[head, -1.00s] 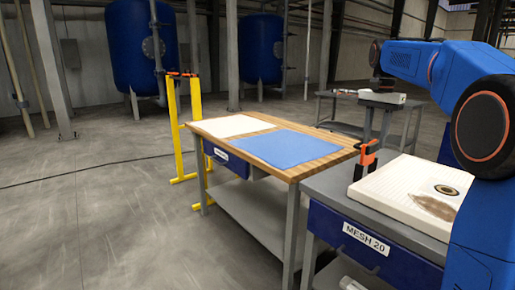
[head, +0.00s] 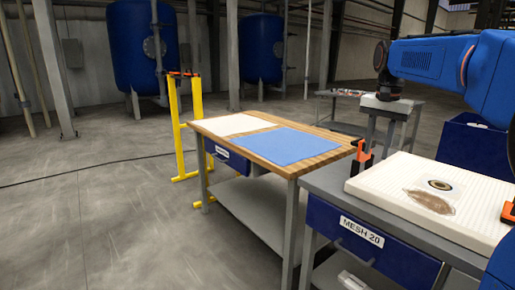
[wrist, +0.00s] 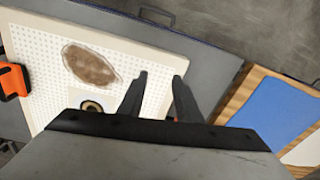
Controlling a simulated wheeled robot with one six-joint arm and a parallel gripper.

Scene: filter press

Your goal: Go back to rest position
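My gripper (head: 378,148) hangs from my blue arm at the right of the head view, fingers down, above the far side of the white filter plate. In the wrist view my gripper (wrist: 160,76) shows two dark fingers apart with nothing between them. The white perforated plate (head: 385,185) lies on a grey bench (head: 325,185). It has a brown stain (head: 430,202) and a dark-ringed centre hole (head: 440,184). The wrist view also shows the plate (wrist: 40,60) below the fingers, with no contact visible.
Orange clamps stand at the plate's left (head: 362,155) and right (head: 509,212) edges. A wooden-topped bench (head: 320,138) holds a blue cloth (head: 287,142) and a white cloth (head: 235,125). A yellow stand (head: 176,130) is behind it. A blue bin (head: 470,140) stands at right.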

